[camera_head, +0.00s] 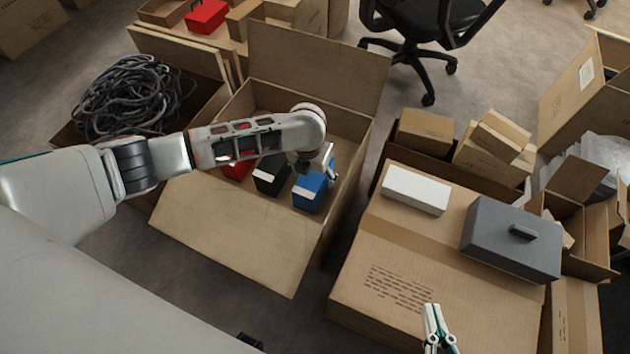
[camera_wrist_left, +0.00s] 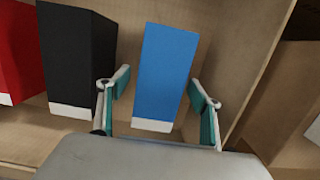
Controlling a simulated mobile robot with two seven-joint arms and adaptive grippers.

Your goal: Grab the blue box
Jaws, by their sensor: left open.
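The blue box (camera_head: 309,190) stands in an open carton, at the right end of a row beside a black box (camera_head: 271,174) and a red box (camera_head: 237,168). My left gripper (camera_head: 323,165) is down in the carton at the blue box. In the left wrist view the blue box (camera_wrist_left: 165,75) stands between the open fingers of my left gripper (camera_wrist_left: 157,95); a gap shows on each side. My right gripper (camera_head: 437,325) is over the front of a closed carton, away from the blue box; its fingertips look close together, and its opening is unclear.
The open carton (camera_head: 240,225) has raised walls and a front flap around the boxes. In the left wrist view the black box (camera_wrist_left: 78,55) is close to the left finger. A closed carton (camera_head: 395,270) bears a white box (camera_head: 415,190) and a grey case (camera_head: 510,240).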

